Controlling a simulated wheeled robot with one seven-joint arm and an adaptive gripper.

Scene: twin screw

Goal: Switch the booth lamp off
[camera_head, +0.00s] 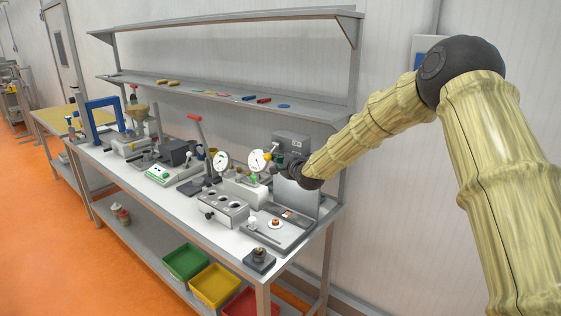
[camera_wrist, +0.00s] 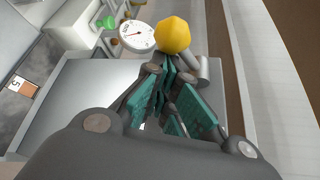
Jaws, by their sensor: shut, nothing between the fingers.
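A grey box (camera_head: 290,143) stands at the right end of the bench, above a grey upright panel (camera_head: 296,198). I cannot tell for certain which part is the booth lamp or whether it is lit. A yellow knob (camera_head: 267,157) shows beside the box. In the wrist view a large yellow knob (camera_wrist: 172,35) lies just beyond my fingertips, by a grey cylinder (camera_wrist: 203,70). My gripper (camera_head: 277,170) is shut and empty, close to the knob. Its teal-padded fingers (camera_wrist: 166,64) meet just below the knob in the picture; whether they touch it is unclear.
White dial gauges (camera_head: 257,160) stand left of my gripper. A grey block with holes (camera_head: 222,209) and a tray (camera_head: 285,241) with small parts lie in front. A shelf (camera_head: 225,98) runs above the bench. Green, yellow and red bins (camera_head: 216,284) are below.

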